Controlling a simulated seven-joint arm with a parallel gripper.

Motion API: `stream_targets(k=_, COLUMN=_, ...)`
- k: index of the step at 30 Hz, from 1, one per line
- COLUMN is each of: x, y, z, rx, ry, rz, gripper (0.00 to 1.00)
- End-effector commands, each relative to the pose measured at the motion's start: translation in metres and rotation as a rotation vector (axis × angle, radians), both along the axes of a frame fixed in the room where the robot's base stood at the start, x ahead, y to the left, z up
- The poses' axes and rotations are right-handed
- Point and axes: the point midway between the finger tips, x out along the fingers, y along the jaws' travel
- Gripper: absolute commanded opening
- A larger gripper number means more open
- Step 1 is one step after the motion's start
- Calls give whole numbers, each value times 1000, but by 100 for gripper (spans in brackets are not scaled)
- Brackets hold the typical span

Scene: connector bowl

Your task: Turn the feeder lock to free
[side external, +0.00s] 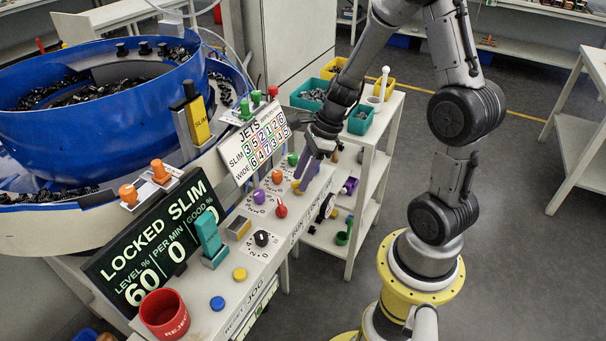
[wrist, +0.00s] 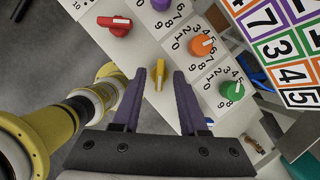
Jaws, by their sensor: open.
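A display (side external: 150,245) reads LOCKED SLIM. A small yellow turning handle (wrist: 159,75) on the white panel may be the feeder lock; no label on it is readable. It also shows in the side view (side external: 296,187), partly behind my fingers. My gripper (side external: 307,172) is over the far end of the panel, pointing down. In the wrist view my gripper (wrist: 160,73) is open, its two purple fingers on either side of the yellow handle with gaps on both sides. I cannot tell how far above the handle the fingertips are.
Near the yellow handle are a red knob (wrist: 115,25), an orange numbered knob (wrist: 202,45) and a green numbered knob (wrist: 232,90). A tilted number board (side external: 257,140) stands beside them. A teal lever (side external: 209,240) and red cup (side external: 164,314) stand nearer the front.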

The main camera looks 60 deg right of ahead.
Motion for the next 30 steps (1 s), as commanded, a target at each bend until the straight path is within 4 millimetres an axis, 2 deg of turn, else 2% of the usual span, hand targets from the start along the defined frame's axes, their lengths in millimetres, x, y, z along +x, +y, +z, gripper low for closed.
stream_targets(k=2, x=0, y=0, z=0, rx=0, ry=0, rz=0, gripper=42)
stream_targets(k=9, x=0, y=0, z=0, rx=0, ry=0, rz=0, gripper=0)
stream_targets(k=23, x=0, y=0, z=1, rx=1, ry=0, rz=17, gripper=0)
stream_targets(k=30, x=1, y=-1, z=0, rx=0, ry=0, rz=120, gripper=0)
